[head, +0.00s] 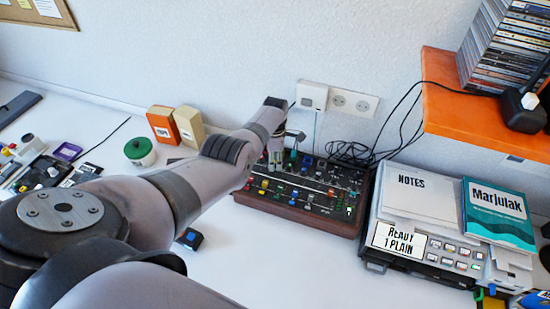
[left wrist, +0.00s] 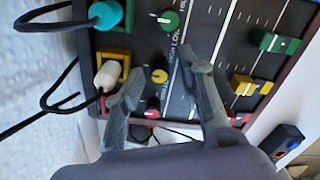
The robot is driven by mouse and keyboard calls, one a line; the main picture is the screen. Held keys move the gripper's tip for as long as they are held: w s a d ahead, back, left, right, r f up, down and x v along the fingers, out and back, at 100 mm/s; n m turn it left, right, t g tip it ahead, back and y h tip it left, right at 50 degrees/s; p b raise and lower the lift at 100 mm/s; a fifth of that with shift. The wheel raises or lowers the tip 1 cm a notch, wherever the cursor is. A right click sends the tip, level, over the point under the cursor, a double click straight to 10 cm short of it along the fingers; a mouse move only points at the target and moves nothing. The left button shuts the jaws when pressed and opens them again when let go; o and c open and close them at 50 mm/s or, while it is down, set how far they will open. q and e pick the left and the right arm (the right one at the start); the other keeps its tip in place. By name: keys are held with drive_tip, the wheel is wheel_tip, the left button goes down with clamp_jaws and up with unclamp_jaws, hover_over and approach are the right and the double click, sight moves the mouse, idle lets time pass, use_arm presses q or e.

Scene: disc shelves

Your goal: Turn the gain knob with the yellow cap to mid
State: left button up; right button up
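The yellow-capped knob (left wrist: 159,76) is on the dark mixer panel in the left wrist view. It shows between the two spread fingers of my left gripper (left wrist: 163,68), with space on both sides. I cannot tell how far the fingertips are above the panel or where the knob points. The mixer (head: 342,227), dark with brown sides, stands on the table in the head view. My left gripper (head: 285,142) is over its back left part there, and my arm hides the mixer's left side. My right gripper is not in view.
A green knob (left wrist: 168,21), a red knob (left wrist: 152,113) and a white plug (left wrist: 108,74) with a cable are close to the yellow one. A device with notes (head: 412,190) stands right of the mixer. An orange shelf (head: 460,115) overhangs at the right.

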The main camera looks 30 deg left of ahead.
use_arm(q)
drive_tip(key=shift+w+r, duration=0.15)
drive_tip(key=shift+r, duration=3.85)
